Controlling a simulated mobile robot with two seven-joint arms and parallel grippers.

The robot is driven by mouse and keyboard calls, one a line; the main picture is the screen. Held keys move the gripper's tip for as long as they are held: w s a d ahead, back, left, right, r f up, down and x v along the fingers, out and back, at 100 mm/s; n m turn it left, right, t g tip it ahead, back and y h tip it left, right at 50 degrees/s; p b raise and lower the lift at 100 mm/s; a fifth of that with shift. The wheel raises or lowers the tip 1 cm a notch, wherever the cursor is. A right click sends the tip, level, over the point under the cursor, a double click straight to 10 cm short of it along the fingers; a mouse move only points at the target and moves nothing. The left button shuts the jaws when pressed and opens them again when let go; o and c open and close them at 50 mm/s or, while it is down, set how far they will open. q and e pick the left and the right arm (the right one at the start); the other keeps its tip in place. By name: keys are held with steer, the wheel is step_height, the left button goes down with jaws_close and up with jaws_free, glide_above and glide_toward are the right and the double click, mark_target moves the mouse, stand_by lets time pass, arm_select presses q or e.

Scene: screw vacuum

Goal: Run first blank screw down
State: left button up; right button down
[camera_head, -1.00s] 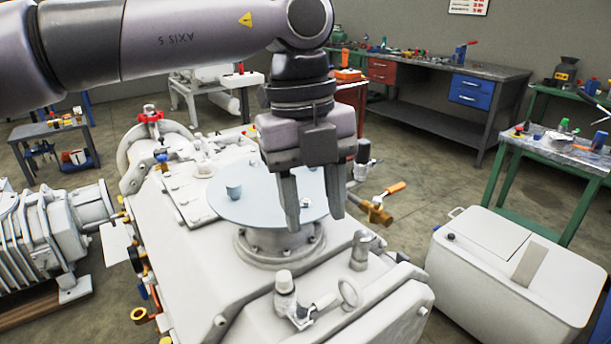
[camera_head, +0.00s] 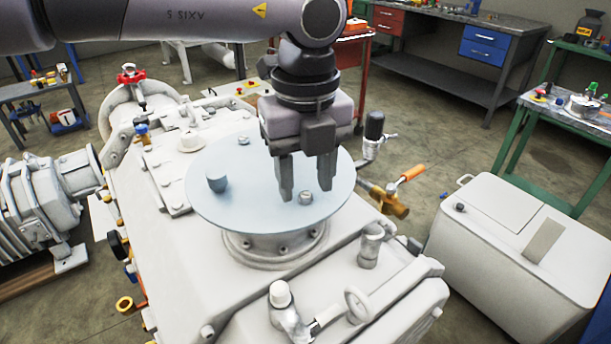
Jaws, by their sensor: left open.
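A round pale-blue blank plate (camera_head: 235,205) lies on the flange (camera_head: 275,245) on top of the white vacuum machine. A small screw (camera_head: 306,197) sits near the front right of the plate. Another screw (camera_head: 243,140) sits at its back edge. A blue-grey cup-like knob (camera_head: 217,181) stands on the plate's left part. My left gripper (camera_head: 306,193) points down over the plate's right half, open, with its fingertips on either side of the front screw in the picture. I cannot tell whether the fingers touch it. My right gripper is not in view.
Valves and fittings stand around the plate: a black-topped valve (camera_head: 373,138), an orange-handled valve (camera_head: 395,190) and a grey cylinder (camera_head: 370,245). A white box (camera_head: 500,235) stands on the floor at right. Workbenches (camera_head: 480,60) line the back.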

arm_select(q)
steer(key=shift+f, duration=0.5)
jaws_close()
